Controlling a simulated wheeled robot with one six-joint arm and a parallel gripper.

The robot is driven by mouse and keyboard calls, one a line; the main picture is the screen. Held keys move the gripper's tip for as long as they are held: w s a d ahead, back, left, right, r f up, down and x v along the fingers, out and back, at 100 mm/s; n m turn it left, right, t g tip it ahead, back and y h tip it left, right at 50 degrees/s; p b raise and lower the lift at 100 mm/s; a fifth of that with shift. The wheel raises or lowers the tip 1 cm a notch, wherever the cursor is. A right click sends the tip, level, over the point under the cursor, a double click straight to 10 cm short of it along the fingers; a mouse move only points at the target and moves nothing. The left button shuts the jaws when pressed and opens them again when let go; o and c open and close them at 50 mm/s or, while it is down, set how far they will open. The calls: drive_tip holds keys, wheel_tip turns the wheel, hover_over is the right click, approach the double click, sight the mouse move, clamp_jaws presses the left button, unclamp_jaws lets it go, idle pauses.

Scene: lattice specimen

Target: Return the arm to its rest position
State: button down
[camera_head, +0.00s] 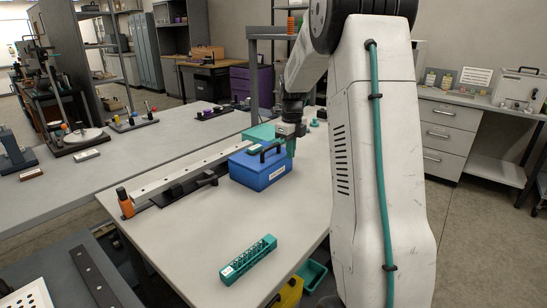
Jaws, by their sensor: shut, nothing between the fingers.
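My arm fills the right centre of the head view, white with a green cable, and reaches toward the back of the table. My gripper (291,148) is small and dark with green fingers, at or just above the right end of a blue box (262,174) with a dark handle. The fingers look closed with nothing held. Whether they touch the box is hard to tell. A teal lattice specimen (248,260) lies on the near part of the table, apart from my gripper.
The light grey table (190,235) has clear room at its near left. A long rail (185,170) with an orange-handled tool (125,204) runs along its left edge. A teal box (258,133) stands behind the blue one. Teal and yellow bins are below the table's front edge.

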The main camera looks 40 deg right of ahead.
drive_tip(key=shift+r, duration=0.1)
drive_tip(key=s+a+r+n, duration=0.4)
drive_tip(key=s+a+n, duration=1.1)
drive_tip(key=a+n, duration=0.1)
drive_tip(key=s+a+r+n+t, duration=0.1)
drive_tip(key=s+a+r+n, duration=0.2)
drive_tip(key=s+a+n, duration=1.2)
drive_tip(key=shift+s+a+r+n, duration=0.2)
drive_tip(key=shift+a+r+n, duration=0.35)
drive_tip(key=shift+n, duration=0.95)
drive_tip(key=shift+a+f, duration=0.1)
drive_tip(key=shift+f, duration=0.05)
